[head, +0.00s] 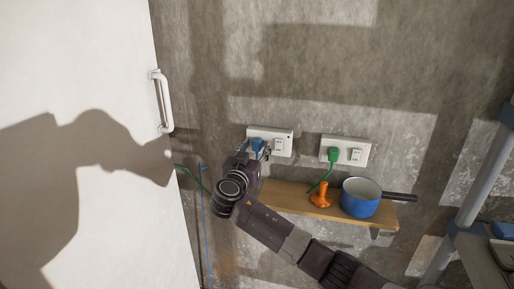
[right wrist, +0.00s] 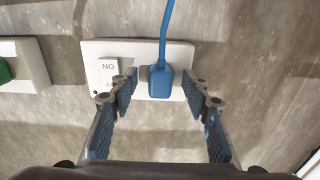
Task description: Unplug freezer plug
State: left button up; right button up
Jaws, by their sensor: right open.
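A blue plug (right wrist: 160,82) sits in the left wall socket (right wrist: 126,52), its blue cord (right wrist: 167,25) running up in the right wrist view. My right gripper (head: 258,151) is open at this socket, with one finger on each side of the blue plug; contact is not clear. In the head view the gripper partly hides the blue plug (head: 257,144). A green plug (head: 333,155) sits in the right socket (head: 345,142). A green cord (head: 190,175) comes from beside the white freezer (head: 80,80) and passes behind my arm. My left gripper is not in view.
A wooden shelf (head: 285,199) below the sockets holds an orange object (head: 320,196) and a blue saucepan (head: 361,199), whose dark handle points right. A blue cord (head: 204,225) hangs along the wall. A metal rack post (head: 483,177) stands at right.

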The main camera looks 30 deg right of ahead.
aim_at(256, 148)
jog(key=shift+f, duration=0.1)
dwell(0.5)
jog(key=shift+b, duration=0.5)
dwell(0.4)
jog(key=shift+b, duration=0.45)
grip_shut()
jog(key=shift+a, duration=0.1)
jog(key=shift+v, duration=2.95)
